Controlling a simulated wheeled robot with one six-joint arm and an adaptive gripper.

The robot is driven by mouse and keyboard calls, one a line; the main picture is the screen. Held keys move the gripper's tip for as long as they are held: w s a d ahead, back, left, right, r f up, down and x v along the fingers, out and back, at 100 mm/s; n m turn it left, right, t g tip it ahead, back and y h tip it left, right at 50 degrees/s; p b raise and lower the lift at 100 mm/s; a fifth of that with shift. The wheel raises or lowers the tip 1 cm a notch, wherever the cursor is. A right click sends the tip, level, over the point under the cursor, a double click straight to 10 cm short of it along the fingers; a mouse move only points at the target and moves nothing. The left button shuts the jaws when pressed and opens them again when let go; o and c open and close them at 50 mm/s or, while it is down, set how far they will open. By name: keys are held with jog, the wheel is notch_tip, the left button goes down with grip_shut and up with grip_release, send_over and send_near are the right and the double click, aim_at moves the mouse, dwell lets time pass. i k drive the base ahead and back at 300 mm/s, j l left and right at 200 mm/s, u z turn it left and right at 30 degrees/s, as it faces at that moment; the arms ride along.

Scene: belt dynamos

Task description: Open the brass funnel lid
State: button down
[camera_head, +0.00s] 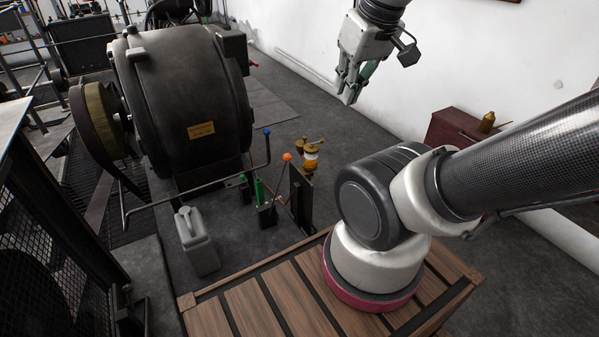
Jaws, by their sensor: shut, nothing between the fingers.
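A small brass fitting (311,157) with a pale band and a brass top stands beside the black post in the middle of the view. Its flat top piece looks like a lid lying over it, but it is too small to tell for certain whether it is shut. My gripper (348,96) hangs in the air at the upper middle, above and to the right of the brass fitting and well apart from it. Its fingers point down and are shut with nothing between them. A brass pointed object (487,121) stands on the dark red cabinet at the right.
A large black dynamo (185,95) with a belt wheel stands at the left. A red cabinet (452,128) stands by the white wall.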

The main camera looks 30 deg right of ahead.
aim_at(301, 144)
jog(key=i+l, duration=0.6)
jog(key=i, duration=0.2)
jog(key=z, duration=0.05)
